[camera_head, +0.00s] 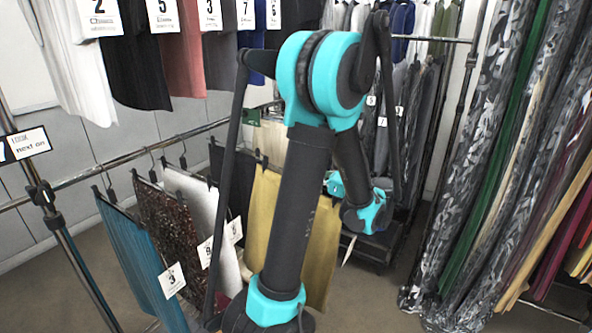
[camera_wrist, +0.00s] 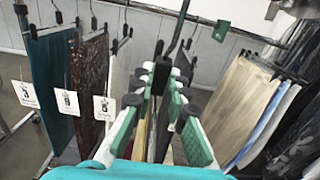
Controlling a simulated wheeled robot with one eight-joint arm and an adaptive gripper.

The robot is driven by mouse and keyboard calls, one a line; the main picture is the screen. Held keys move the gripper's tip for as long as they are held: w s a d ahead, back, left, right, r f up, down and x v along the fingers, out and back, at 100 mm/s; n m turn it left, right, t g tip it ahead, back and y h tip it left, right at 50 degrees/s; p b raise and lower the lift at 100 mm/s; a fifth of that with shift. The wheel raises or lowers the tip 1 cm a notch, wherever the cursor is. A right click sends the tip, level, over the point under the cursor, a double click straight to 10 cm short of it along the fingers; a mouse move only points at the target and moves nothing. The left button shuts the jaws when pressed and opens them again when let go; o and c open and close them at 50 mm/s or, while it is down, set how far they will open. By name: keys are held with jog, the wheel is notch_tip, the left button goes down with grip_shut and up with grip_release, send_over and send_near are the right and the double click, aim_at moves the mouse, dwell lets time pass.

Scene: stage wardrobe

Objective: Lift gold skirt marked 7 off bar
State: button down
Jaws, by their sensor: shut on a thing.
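The gold skirt (camera_head: 262,212) hangs below the bar in the head view, partly hidden behind my arm; no number 7 tag can be read on it. In the wrist view only a thin yellowish strip (camera_wrist: 152,138) shows between my fingers, which may be its edge. My gripper (camera_wrist: 163,74) has its green-and-white fingers closed around a black hanger, whose hook (camera_wrist: 180,28) rises above the fingertips toward the bar. Whether the hook still touches the bar cannot be told. In the head view, my gripper (camera_head: 335,184) is small and mostly behind my arm.
The chrome bar (camera_head: 95,172) also carries a teal skirt (camera_head: 140,258), a brown sequinned skirt (camera_head: 172,225) and a white skirt (camera_head: 200,195), close to the left. A tan garment (camera_wrist: 243,98) hangs on the right. Numbered shirts hang above; patterned fabric (camera_head: 490,150) stands right.

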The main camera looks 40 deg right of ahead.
jog(key=shift+v, duration=6.5)
